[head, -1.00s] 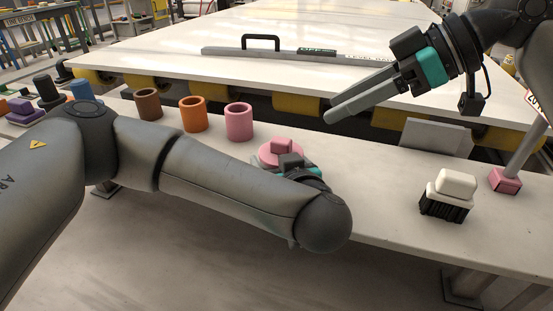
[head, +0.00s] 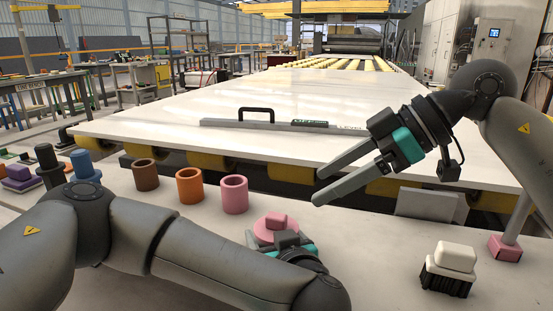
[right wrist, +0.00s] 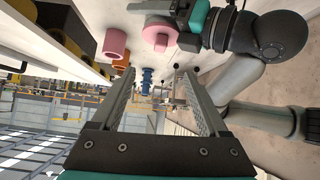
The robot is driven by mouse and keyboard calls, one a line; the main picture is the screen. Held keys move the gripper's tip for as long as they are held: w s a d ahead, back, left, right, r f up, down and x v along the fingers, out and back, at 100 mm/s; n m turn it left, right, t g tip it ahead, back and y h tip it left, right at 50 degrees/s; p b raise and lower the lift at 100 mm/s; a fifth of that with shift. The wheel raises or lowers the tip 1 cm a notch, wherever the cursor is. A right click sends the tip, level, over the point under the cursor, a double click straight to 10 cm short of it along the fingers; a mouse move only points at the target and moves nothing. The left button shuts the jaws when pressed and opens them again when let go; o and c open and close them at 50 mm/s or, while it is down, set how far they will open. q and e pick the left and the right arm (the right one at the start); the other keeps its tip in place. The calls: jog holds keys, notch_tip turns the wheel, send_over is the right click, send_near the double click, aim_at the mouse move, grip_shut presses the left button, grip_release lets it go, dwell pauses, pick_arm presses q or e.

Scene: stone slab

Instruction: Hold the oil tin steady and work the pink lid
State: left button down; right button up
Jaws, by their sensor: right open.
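The pink lid (head: 268,231), a round disc with a raised grip on top, sits at the bench's front, right of the pink cup. It also shows in the right wrist view (right wrist: 155,38). The oil tin's body under it is mostly hidden. My left gripper (head: 274,243) is low at the lid's near side, with one finger showing at its left edge; whether it is shut on the tin I cannot tell. My right gripper (head: 318,187) is open and empty, above and to the right of the lid, its fingers pointing left.
Brown (head: 145,172), orange (head: 190,185) and pink (head: 234,194) cups stand in a row left of the lid. A white-topped black brush (head: 449,270) and a pink block with a post (head: 505,247) are at right. The large white slab (head: 220,105) lies behind on rollers.

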aim_at(278, 213)
jog(key=a+n+g+h, duration=0.1)
jog(key=a+n, duration=0.1)
jog(key=n, duration=0.1)
jog(key=w+a+n+g+h, duration=0.1)
jog(key=a+n, duration=0.2)
jog(key=w+a+n+g+h, duration=0.1)
jog(key=a+n+h, duration=0.1)
jog(key=n, duration=0.1)
jog(key=shift+w+a+r+n, duration=0.15)
jog(key=shift+w+n, duration=0.05)
jog(key=shift+n, duration=0.1)
jog(key=n+h, duration=0.1)
jog(key=a+r+n+h, duration=0.1)
jog(key=shift+w+n, duration=0.2)
jog(key=shift+n, duration=0.2)
jog(key=f+n+h, duration=0.1)
jog(key=f, duration=0.1)
jog(key=f+n+h, duration=0.1)
jog(key=f, duration=0.2)
jog(key=f+n+h, duration=0.1)
jog(key=f+n, duration=0.1)
jog(key=f, duration=0.1)
jog(key=shift+w+d+f+h, duration=0.15)
jog(key=shift+d+h, duration=0.1)
jog(key=shift+h, duration=0.05)
jog(key=shift+c, duration=0.4)
grip_shut()
